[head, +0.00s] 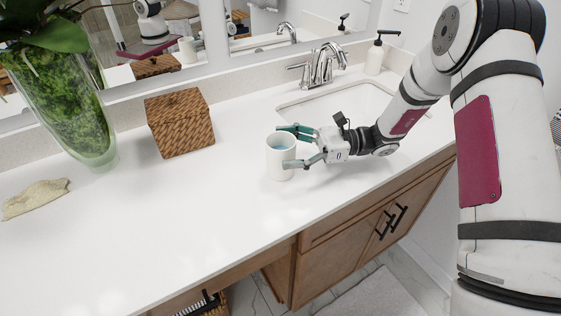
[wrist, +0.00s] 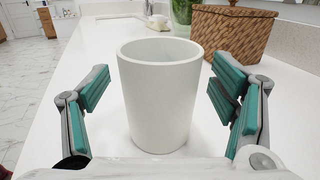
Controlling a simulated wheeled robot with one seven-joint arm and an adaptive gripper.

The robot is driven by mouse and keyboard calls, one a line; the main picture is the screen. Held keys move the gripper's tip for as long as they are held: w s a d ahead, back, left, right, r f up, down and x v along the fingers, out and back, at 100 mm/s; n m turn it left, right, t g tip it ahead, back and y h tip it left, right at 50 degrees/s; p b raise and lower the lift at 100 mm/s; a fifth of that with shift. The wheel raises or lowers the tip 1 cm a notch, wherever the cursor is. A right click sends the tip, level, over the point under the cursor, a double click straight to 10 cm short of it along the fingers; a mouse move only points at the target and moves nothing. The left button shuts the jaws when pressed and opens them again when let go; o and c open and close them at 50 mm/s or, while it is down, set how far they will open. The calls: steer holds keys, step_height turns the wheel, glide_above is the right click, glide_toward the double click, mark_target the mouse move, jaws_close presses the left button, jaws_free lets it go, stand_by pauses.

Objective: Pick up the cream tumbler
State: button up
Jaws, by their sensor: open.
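The cream tumbler (head: 281,160) stands upright on the white counter near its front edge, left of the sink. In the wrist view the tumbler (wrist: 160,100) is centred, with its open rim toward the top. My gripper (head: 292,147) is open, level with the tumbler, with one finger on each side of it. In the wrist view my gripper (wrist: 160,98) shows its teal pads apart from the tumbler's walls, with a gap on both sides.
A woven basket box (head: 181,123) stands behind and left of the tumbler. A glass vase (head: 62,105) with a plant and a beige cloth (head: 35,198) are further left. The sink (head: 345,103), faucet (head: 323,66) and soap dispenser (head: 375,55) are right. The front-left counter is clear.

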steer(key=shift+x, duration=0.75)
steer(key=shift+c, duration=0.3)
steer(key=c, duration=1.7)
steer(key=shift+r, duration=0.2)
steer(key=shift+r, duration=1.5)
steer(key=shift+s+d+r+p, duration=0.1)
steer(key=shift+s+d+r, duration=0.15)
steer(key=shift+s+d, duration=1.65)
steer(key=shift+s+d+r+p, duration=0.1)
steer(key=shift+s+d+r, duration=0.2)
steer(key=shift+s+d, duration=1.55)
steer(key=shift+s+d+r+p, duration=0.1)
steer(key=shift+s+d+r, duration=0.15)
steer(key=shift+s+d, duration=1.6)
